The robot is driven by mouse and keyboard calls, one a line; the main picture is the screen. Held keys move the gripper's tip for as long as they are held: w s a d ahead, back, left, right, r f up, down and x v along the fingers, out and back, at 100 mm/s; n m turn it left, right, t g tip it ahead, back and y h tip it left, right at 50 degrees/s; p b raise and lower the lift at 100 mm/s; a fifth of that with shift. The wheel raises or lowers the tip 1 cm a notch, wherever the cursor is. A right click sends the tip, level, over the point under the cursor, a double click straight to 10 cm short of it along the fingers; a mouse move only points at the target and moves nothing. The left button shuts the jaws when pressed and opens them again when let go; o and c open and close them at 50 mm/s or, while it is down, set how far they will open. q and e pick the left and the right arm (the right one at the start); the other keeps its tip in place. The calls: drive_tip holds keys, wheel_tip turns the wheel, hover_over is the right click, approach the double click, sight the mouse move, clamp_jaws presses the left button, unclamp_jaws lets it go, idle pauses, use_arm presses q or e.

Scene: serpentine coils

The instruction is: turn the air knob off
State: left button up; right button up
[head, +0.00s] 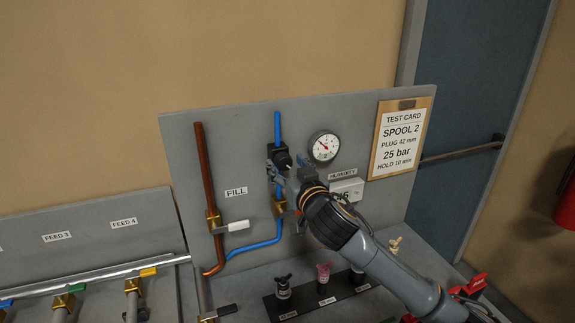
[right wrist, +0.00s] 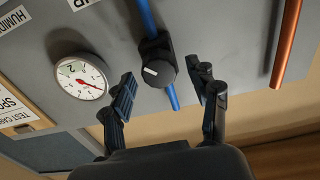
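The air knob is a round black knob with a white mark, on a black block on the blue pipe. It shows in the right wrist view (right wrist: 158,73) and, partly covered by my gripper, in the head view (head: 283,159). My right gripper (right wrist: 166,86) is open, with its two fingers apart on either side of the knob in the right wrist view. I cannot tell whether either finger touches it. In the head view my right gripper (head: 279,171) is at the knob, just below and in front of it. My left gripper is not in view.
A round gauge (head: 324,146) is right of the knob, above a humidity box (head: 347,188). A copper pipe (head: 204,170) with a white-handled FILL valve (head: 238,226) is left. The test card (head: 401,138) hangs right.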

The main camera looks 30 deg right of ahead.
drive_tip(key=c, duration=1.1)
